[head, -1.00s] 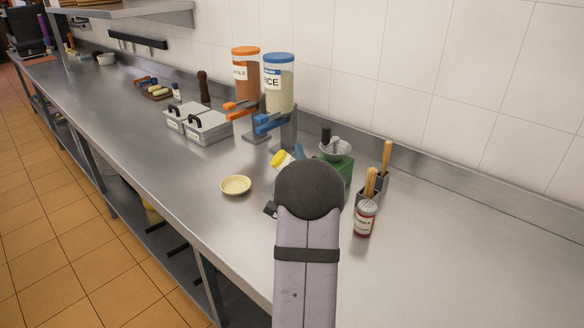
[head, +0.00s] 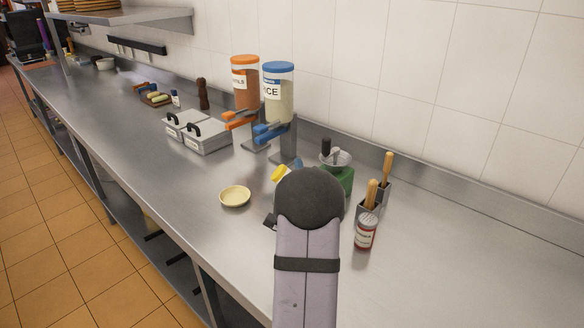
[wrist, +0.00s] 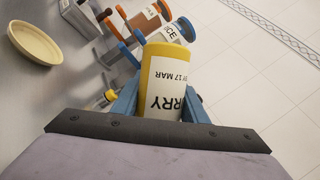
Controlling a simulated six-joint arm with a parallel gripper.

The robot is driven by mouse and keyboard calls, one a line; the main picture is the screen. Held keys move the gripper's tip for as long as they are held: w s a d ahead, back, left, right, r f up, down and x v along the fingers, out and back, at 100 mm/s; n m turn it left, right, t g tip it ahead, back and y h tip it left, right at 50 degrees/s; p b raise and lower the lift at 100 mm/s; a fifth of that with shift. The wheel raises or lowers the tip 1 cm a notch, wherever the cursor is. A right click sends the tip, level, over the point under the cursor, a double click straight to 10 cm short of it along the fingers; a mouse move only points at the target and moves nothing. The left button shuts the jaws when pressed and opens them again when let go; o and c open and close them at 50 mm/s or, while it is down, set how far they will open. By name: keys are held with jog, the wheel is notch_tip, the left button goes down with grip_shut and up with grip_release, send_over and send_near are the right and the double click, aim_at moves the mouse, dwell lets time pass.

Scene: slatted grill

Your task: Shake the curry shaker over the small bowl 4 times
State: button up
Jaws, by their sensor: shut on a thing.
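My gripper (wrist: 160,103) is shut on the curry shaker (wrist: 167,82), a white-labelled cylinder with a yellow end. Its label appears upside down in the wrist view, and blue fingers sit on both sides. In the head view my arm hides most of it; only the yellow end (head: 280,173) shows, up and to the right of the small bowl. The small bowl (head: 235,197) is pale yellow, shallow and upright on the counter; it also shows at upper left in the wrist view (wrist: 35,43). The shaker is apart from the bowl. The bowl's contents are unclear.
Orange-lidded (head: 244,85) and blue-lidded (head: 278,90) dispensers stand behind. Lidded metal containers (head: 198,133) are at back left. A green device (head: 342,180), wooden-handled tools (head: 372,192) and a red-and-white shaker (head: 365,233) stand right. The counter's front right (head: 440,285) is clear.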

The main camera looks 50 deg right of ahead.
notch_tip(320, 180, up, 3)
jog(key=shift+r+p, duration=0.1)
jog(key=shift+p, duration=0.6)
jog(key=shift+w, duration=0.1)
